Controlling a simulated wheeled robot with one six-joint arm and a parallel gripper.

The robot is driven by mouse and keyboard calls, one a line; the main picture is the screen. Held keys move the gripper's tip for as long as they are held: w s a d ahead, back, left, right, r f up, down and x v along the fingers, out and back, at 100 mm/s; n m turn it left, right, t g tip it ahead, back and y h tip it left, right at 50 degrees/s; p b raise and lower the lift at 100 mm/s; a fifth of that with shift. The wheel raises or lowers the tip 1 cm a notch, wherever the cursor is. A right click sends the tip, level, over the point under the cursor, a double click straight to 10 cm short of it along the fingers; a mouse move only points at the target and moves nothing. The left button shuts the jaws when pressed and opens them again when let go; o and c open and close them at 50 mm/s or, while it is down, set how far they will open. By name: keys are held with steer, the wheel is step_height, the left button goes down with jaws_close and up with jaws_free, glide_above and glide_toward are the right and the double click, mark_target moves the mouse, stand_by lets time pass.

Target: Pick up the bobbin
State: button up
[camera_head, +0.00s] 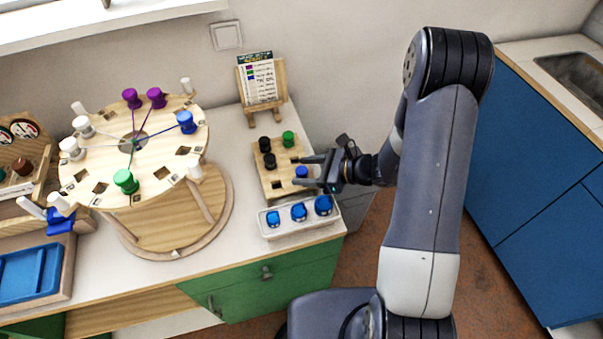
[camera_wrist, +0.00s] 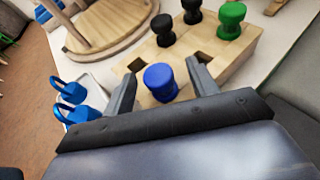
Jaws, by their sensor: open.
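A blue bobbin (camera_head: 301,172) stands upright at the front right of a wooden board with square holes (camera_head: 270,182). In the wrist view the blue bobbin (camera_wrist: 160,82) sits between the two fingers of my gripper (camera_wrist: 161,72), with gaps at its sides. My gripper (camera_head: 299,171) is open and reaches in from the right, low over the board. Two black bobbins (camera_head: 270,161) (camera_head: 265,145) and a green bobbin (camera_head: 288,139) stand behind on the same board. The blue bobbin's foot is partly hidden in the head view.
A white tray (camera_head: 262,229) with three blue looped pieces lies in front of the board, near the counter edge. A round wooden stand (camera_head: 150,175) with purple, blue, green and white bobbins is at the left. A card easel (camera_head: 262,90) stands behind.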

mark_target(297, 171)
steer(key=shift+p+x, duration=0.3)
steer(key=shift+x, duration=1.45)
steer(key=c, duration=1.1)
steer(key=shift+r, duration=0.1)
steer(key=shift+r, duration=4.95)
steer(key=w+d+r+m+t+h, duration=0.1)
steer(key=w+d+m+t+h, duration=0.1)
steer(key=d, duration=0.3)
steer(key=w+d+r+m+t+h, duration=0.1)
steer(key=w+d+m+t+h, duration=0.1)
steer(key=d+m+t+h, duration=0.1)
steer(key=w+d+r+m+t+h, duration=0.1)
steer(key=w+d+m+t+h, duration=0.1)
steer(key=d+m, duration=0.4)
steer(key=shift+w+d+r+t+h+b, duration=0.1)
steer(key=shift+d+t+h+b, duration=0.1)
steer(key=shift+d+t+h, duration=0.3)
steer(key=shift+w+d+r+t+h+b, duration=0.1)
steer(key=shift+d+t+h+b, duration=0.15)
steer(key=shift+d+h, duration=0.3)
